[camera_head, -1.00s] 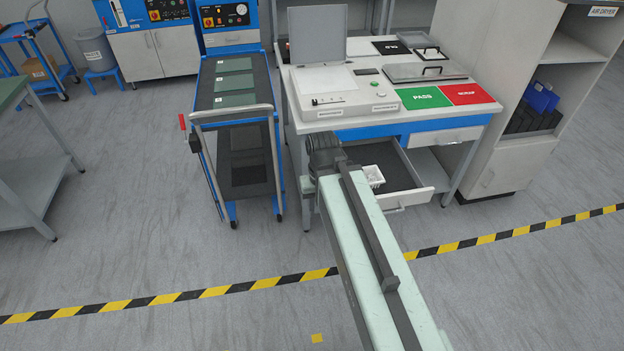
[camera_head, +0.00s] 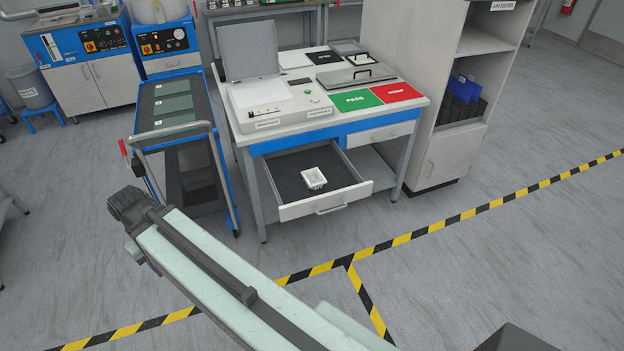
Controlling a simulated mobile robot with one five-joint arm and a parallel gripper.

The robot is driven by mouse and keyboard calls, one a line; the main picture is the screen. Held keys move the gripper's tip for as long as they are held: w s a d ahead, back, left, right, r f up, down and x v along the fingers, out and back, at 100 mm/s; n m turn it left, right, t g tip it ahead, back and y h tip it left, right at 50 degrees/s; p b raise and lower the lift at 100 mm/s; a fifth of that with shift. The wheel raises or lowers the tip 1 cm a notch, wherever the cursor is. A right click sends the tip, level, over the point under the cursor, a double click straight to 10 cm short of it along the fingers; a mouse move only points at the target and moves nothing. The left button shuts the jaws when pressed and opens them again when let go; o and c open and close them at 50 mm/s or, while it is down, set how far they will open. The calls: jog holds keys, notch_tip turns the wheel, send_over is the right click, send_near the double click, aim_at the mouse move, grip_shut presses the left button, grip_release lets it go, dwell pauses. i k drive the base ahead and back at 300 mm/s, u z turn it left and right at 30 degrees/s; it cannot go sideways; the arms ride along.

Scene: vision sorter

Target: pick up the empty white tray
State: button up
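A small white tray (camera_head: 314,178) lies in the open drawer (camera_head: 283,187) of the workbench, on its dark floor, near the front. It is too small to tell for sure whether it is empty. My arm reaches from the bottom of the picture up to the left, and its visible end is a dark joint left of the drawer. My gripper does not show; it is beyond or below that joint. No part of my arm touches the tray or covers it.
The workbench (camera_head: 257,204) carries a scanner-like device (camera_head: 279,104), a green PASS pad (camera_head: 356,100) and a red pad (camera_head: 397,92). A blue cart (camera_head: 229,172) stands left of it, a cabinet (camera_head: 441,158) right. The floor before the drawer is clear, with striped tape.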

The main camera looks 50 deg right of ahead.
aim_at(315, 179)
jog(key=u, duration=0.1)
jog(key=i, duration=1)
jog(key=z, duration=0.1)
